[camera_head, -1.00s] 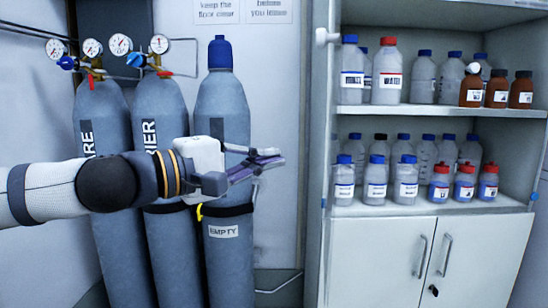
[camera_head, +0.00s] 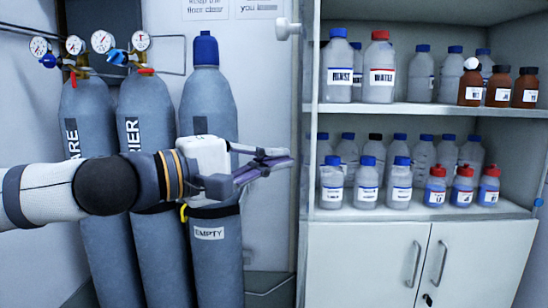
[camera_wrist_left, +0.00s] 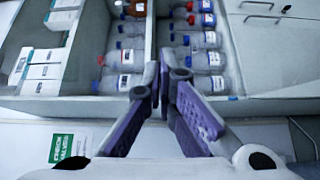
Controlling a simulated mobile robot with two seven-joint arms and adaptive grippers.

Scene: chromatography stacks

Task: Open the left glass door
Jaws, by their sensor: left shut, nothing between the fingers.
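The cabinet (camera_head: 322,262) stands at the right in the head view, with open-looking upper shelves. A round white knob (camera_head: 287,28) sticks out past its upper left edge. The left glass door itself is hard to make out; it seems swung out and nearly edge-on at that edge. Another white knob (camera_head: 471,63) shows in front of the brown bottles. My left gripper (camera_head: 278,160) is shut and empty, left of the cabinet and well below the first knob. Its purple fingers also show in the left wrist view (camera_wrist_left: 163,80). My right gripper is out of view.
Gas cylinders (camera_head: 208,95) with gauges stand behind my left arm. The lower cabinet doors (camera_head: 365,262) are shut. In the left wrist view, white boxes (camera_wrist_left: 45,65) sit beside the bottles.

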